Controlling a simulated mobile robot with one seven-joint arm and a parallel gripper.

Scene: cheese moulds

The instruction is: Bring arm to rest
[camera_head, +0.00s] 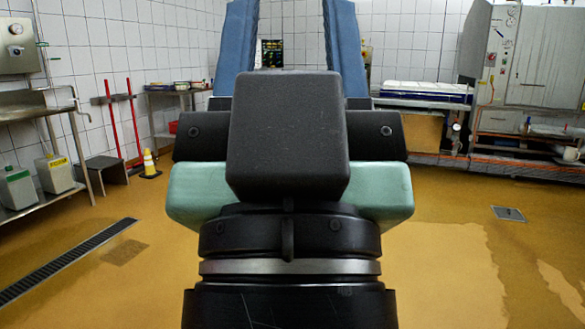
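My gripper (291,12) fills the middle of the head view, seen from behind and pointing away from me into the room. Its two blue fingers stand wide apart, one on each side, with their tips near the top edge of the picture. I see nothing held between them, only the tiled wall and a small dark poster behind. The black and green gripper body and black wrist hide the floor and part of the back wall. No cheese mould can be made out.
A blue-edged white stack (425,90) and steel machine (545,55) stand at back right. The ochre floor (440,250) is open, with a drain channel (65,262).

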